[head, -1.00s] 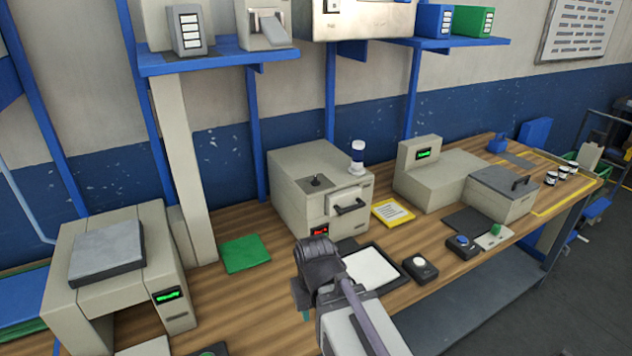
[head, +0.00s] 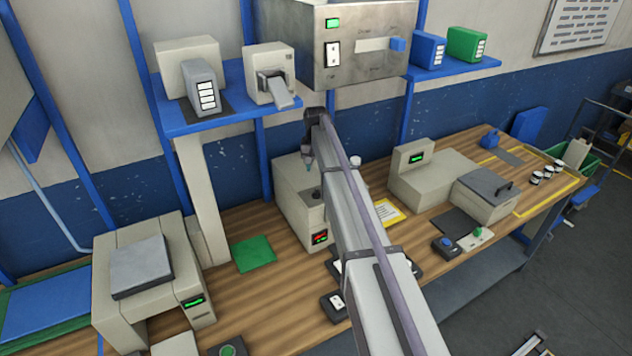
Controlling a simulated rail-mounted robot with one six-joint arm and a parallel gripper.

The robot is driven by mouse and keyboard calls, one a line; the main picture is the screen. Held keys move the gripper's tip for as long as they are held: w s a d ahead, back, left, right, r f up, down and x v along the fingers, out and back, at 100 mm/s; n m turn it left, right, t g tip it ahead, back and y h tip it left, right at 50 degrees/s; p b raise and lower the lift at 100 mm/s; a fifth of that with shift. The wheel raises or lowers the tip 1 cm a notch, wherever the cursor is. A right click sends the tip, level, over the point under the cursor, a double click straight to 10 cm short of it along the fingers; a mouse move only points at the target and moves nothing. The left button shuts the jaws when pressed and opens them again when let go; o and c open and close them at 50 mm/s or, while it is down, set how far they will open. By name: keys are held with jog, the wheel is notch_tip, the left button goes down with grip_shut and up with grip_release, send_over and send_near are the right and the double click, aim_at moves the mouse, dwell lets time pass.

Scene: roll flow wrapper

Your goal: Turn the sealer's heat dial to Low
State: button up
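A metal control box (head: 350,72) hangs at the top middle in the head view. Its front has a green lamp, a white rocker switch (head: 333,54) and a pale slot with a blue knob (head: 398,45) at the slot's right end. Small labels around the slot are too small to read. I cannot tell whether this box is the sealer's control. My gripper (head: 309,163) points down below the box, above the beige machine with a red display (head: 291,205). The gripper is too small to tell whether it is open or shut.
A blue shelf (head: 215,122) with beige devices juts out left of my arm. Another blue shelf (head: 470,70) holds blue and green boxes. A beige machine with a green display (head: 430,178) stands right on the wooden bench. My arm hides part of the bench's middle.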

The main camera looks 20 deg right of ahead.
aim_at(316, 192)
notch_tip(316, 192, down, 11)
jog(key=b, duration=1.1)
jog(key=shift+s, duration=0.1)
jog(key=shift+r, duration=0.1)
grip_shut()
